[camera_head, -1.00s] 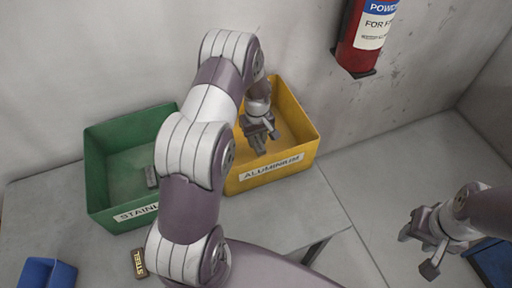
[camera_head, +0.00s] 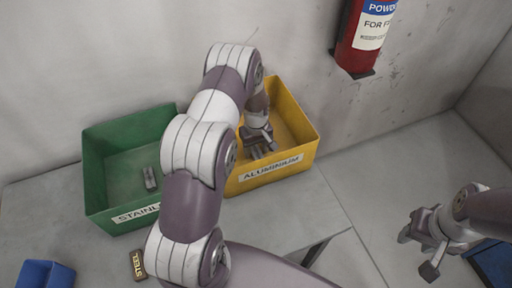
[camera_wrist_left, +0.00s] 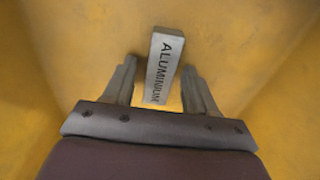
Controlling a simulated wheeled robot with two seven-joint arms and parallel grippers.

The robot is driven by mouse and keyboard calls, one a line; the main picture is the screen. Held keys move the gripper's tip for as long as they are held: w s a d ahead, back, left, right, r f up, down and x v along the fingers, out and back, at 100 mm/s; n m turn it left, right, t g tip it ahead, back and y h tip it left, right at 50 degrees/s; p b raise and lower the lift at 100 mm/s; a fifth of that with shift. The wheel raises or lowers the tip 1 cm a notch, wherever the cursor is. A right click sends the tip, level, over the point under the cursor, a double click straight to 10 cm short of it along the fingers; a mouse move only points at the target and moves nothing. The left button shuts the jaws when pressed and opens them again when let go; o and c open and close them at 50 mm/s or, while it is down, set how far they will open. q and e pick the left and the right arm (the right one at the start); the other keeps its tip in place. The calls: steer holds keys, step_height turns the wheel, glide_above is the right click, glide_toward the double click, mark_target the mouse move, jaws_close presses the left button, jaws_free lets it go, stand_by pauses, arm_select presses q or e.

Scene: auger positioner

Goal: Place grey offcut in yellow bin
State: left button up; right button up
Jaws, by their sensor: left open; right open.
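In the left wrist view a grey offcut (camera_wrist_left: 164,66) marked ALUMINIUM lies inside the yellow bin (camera_wrist_left: 60,50). My left gripper (camera_wrist_left: 160,78) is open, with a finger on each side of the offcut and gaps showing between. In the head view the yellow bin (camera_head: 270,177) stands on the table against the wall, labelled ALUMINIUM. My left gripper (camera_head: 262,150) reaches down into it, and the offcut cannot be made out there. My right gripper (camera_head: 420,248) is open and empty at the far right, away from the bin.
A green bin (camera_head: 92,180) labelled STAINL..., partly hidden by my arm, holds a grey piece (camera_head: 150,178). A STEEL tag (camera_head: 137,266) and a blue bin (camera_head: 45,274) are at the front left. A red extinguisher (camera_head: 358,40) hangs on the wall.

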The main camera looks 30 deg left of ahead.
mark_target(257, 152)
arm_select(q)
step_height(257, 152, up, 13)
steer(key=p, duration=0.1)
steer(key=s+d+r+m, duration=0.4)
steer(key=s+d+m, duration=0.1)
steer(key=s, duration=0.4)
steer(key=s+d+r+m+t, duration=0.1)
steer(key=s+d+r+m, duration=0.3)
steer(key=s, duration=0.4)
steer(key=shift+s+d+r+m, duration=0.35)
steer(key=shift+s+r+m, duration=0.05)
steer(key=shift+m, duration=0.1)
steer(key=shift+s, duration=0.1)
